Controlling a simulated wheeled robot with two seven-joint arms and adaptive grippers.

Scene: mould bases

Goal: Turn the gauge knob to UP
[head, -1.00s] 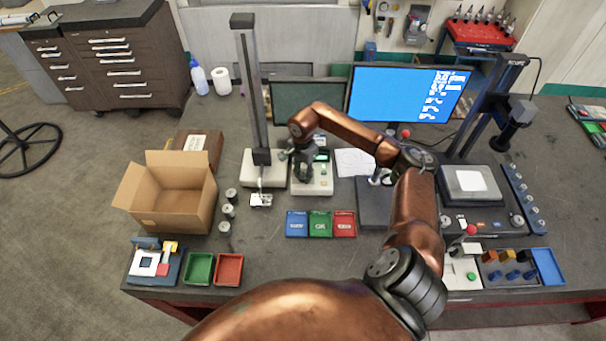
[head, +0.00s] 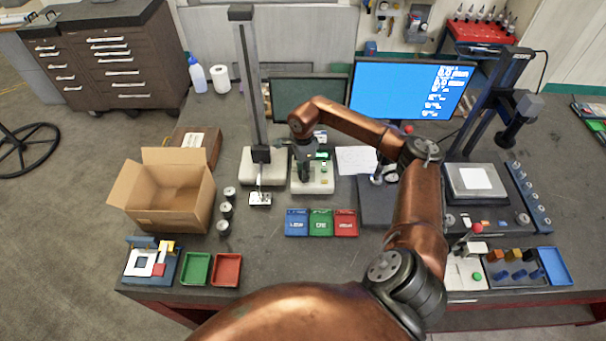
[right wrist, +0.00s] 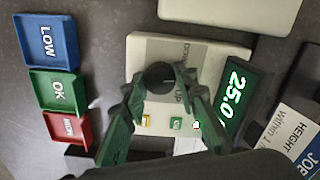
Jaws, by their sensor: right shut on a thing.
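The gauge box (head: 322,187) is a pale unit at the foot of the tall column. In the right wrist view, its round black knob (right wrist: 160,76) sits on a light panel with DOWN and UP lettering beside it. I cannot make out which mark the knob points to. In the head view, my right gripper (head: 304,172) is over the gauge box and hides the knob. My left gripper is not in view.
Blue LOW (right wrist: 46,42), green OK (right wrist: 56,92) and red (right wrist: 68,128) trays lie beside the gauge box. The tall column stand (head: 250,90) rises just left of it. An open cardboard box (head: 150,208) stands further left. Monitors stand behind.

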